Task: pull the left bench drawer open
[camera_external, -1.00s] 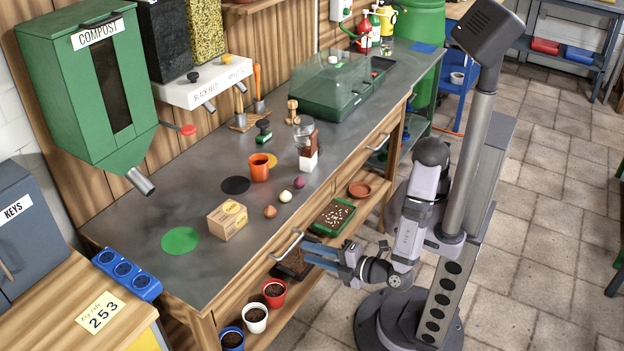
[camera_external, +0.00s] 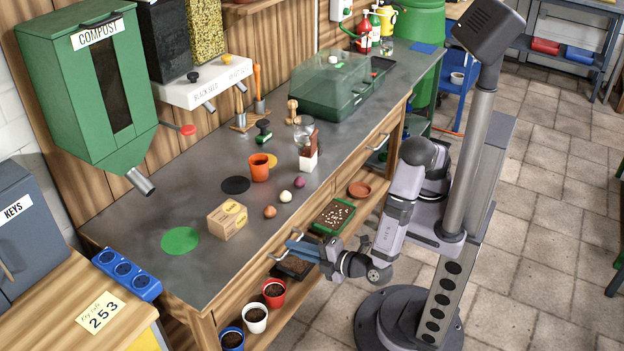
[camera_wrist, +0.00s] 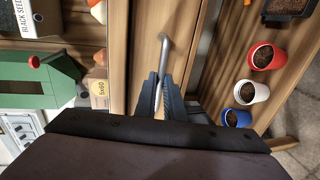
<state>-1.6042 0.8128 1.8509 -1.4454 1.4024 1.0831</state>
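The left bench drawer (camera_external: 250,284) has a wooden front under the bench top and looks closed. Its metal bar handle (camera_wrist: 165,52) runs down between my fingers in the wrist view. My gripper (camera_wrist: 162,82) is at the handle, with one blue-grey finger on each side of it and a gap between the fingers. Whether either finger touches the bar is not clear. In the external view my gripper (camera_external: 298,247) reaches the drawer front from the right and covers part of the handle.
A crate of seedlings (camera_external: 333,217) and the red (camera_external: 274,292), white (camera_external: 255,318) and blue (camera_external: 232,339) pots sit on the shelf below. The floor at right is clear.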

